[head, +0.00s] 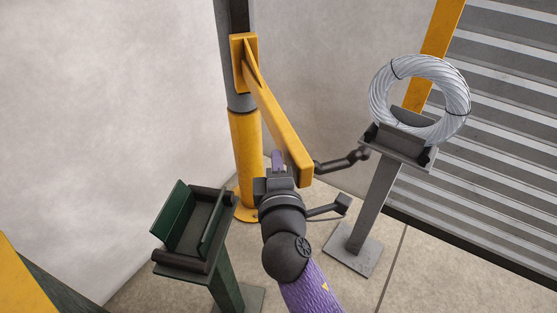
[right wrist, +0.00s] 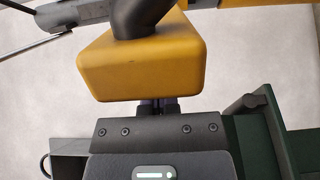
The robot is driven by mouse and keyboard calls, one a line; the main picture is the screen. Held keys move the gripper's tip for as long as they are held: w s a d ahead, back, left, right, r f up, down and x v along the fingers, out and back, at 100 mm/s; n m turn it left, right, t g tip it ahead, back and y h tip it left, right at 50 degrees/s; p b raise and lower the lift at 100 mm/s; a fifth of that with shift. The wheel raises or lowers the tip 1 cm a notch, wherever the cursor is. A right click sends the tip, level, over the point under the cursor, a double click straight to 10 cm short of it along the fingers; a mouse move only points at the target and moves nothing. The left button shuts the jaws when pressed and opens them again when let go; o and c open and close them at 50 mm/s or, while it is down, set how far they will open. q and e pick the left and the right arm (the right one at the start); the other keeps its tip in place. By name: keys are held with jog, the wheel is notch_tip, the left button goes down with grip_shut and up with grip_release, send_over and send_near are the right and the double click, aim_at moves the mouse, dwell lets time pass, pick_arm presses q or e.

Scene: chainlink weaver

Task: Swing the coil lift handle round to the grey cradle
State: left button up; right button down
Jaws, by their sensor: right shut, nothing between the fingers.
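The yellow lift arm (head: 277,115) slopes down from a post toward the front. A black cranked handle (head: 342,161) sticks out to the right from its end. In the right wrist view the arm's end block (right wrist: 140,65) is close, with a dark bent bar (right wrist: 140,15) above it. My right gripper (head: 277,160) is shut and empty, at the left side of the arm's end. Its purple fingertips (right wrist: 157,107) are right by the block; contact cannot be told. The grey cradle (head: 400,148) stands at the right with a silver wire coil (head: 378,98) on it. My left gripper is out of view.
A green cradle (head: 172,225), empty, stands at the front left on a green post. The yellow and grey lift post (head: 246,145) stands behind my right gripper. A slatted grey panel (head: 510,130) with a yellow upright fills the right side. Some floor between the stands is clear.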

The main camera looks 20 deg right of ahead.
jog(key=shift+d, duration=0.15)
jog(key=shift+d+r+p, duration=0.15)
jog(key=shift+d+p, duration=0.15)
jog(key=shift+d, duration=0.05)
jog(key=w+d+n+y, duration=0.2)
jog(key=d+y, duration=0.1)
jog(key=d, duration=0.9)
jog(key=w+d+n+y, duration=0.2)
jog(key=d+y, duration=0.1)
jog(key=d, duration=0.9)
jog(key=shift+y+b, duration=0.4)
jog(key=shift+b, duration=0.05)
jog(key=shift+a, duration=0.1)
